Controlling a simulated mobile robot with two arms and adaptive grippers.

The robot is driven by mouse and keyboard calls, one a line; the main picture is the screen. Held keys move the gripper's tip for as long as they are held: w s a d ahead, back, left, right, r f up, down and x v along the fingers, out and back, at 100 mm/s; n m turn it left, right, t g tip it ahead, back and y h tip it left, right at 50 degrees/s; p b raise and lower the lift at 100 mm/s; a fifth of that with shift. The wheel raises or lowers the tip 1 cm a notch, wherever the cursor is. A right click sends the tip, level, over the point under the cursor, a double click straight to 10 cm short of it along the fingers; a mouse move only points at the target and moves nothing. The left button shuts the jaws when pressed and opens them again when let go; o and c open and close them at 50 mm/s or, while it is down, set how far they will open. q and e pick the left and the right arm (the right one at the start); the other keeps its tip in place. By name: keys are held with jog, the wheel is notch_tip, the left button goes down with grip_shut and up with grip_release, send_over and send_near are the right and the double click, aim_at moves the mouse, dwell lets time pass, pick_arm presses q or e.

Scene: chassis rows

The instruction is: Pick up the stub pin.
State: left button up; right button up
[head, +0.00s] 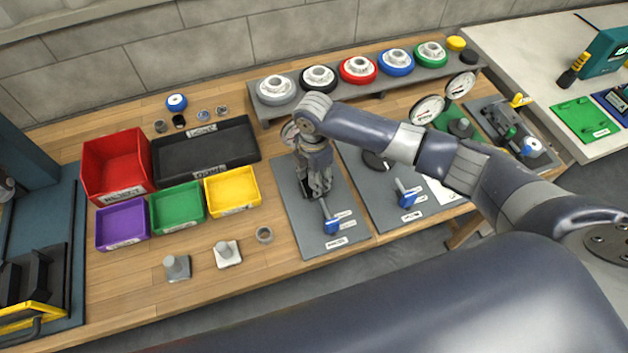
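No part is labelled as the stub pin, and I cannot tell for sure which it is. Two short pegs on square bases stand on the table front: a grey peg (177,267) and a lighter peg on a white base (227,253). My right arm comes in from the right and its gripper (317,193) points down over the left grey fixture plate (296,224), just behind a blue-handled clamp (331,224). Whether its fingers are apart or hold anything is too small to tell. The arm hides part of the plate. My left gripper is out of view.
A red bin (112,148), black tray (233,138), and purple (122,238), green (177,222) and yellow (231,208) bins stand left. Several coloured wheels line a back shelf (383,84). The front left tabletop is clear.

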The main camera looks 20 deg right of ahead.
grip_shut()
jog(key=shift+w, duration=0.1)
jog(key=shift+r, duration=0.2)
jog(key=shift+r, duration=0.25)
notch_tip(320, 180, up, 2)
jog(key=shift+w+r+b, duration=0.1)
jog(key=shift+r+b, duration=0.05)
jog(key=shift+b, duration=0.6)
jog(key=s+a+r+b, duration=0.1)
jog(key=s+a, duration=0.2)
jog(key=s, duration=0.4)
jog(key=s+a+r+b, duration=0.1)
jog(key=s+a, duration=0.3)
jog(key=s, duration=0.3)
jog(key=shift+s+a+b, duration=0.25)
jog(key=shift+b, duration=0.1)
jog(key=shift+r, duration=0.1)
jog(key=shift+r+p, duration=0.85)
jog(key=shift+p, duration=0.5)
